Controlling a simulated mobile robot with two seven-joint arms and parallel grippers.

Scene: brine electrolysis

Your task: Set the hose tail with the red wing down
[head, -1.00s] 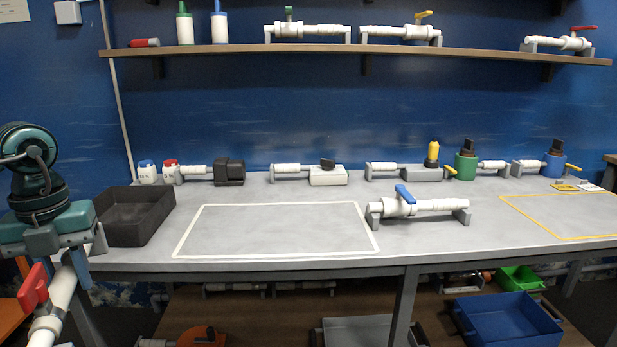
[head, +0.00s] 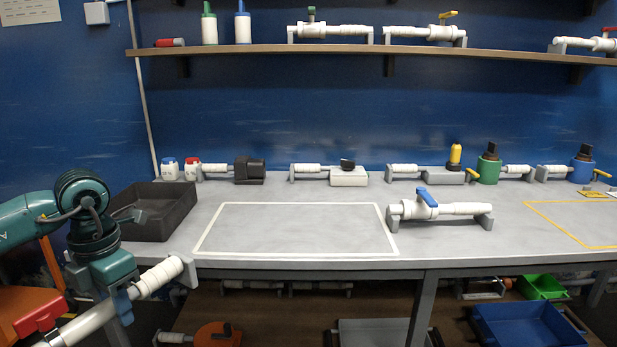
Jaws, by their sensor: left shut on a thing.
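The hose tail with the red wing (head: 158,277) is a white pipe piece with a red handle (head: 40,315) at its lower left end. My left gripper (head: 122,298) is shut on its pipe and holds it tilted, its right end raised, at the lower left of the head view. It appears in front of the bench's front left corner, clear of the bench top. The gripper hides part of the pipe, and the frame's bottom edge may cut off its lower end. My right gripper is not in view.
A black tray (head: 152,232) stands at the bench's left end. A white-outlined area (head: 290,254) beside it is empty. A blue-handled valve (head: 455,209) stands to its right, with a yellow-outlined area (head: 560,229) beyond. Several fittings line the back.

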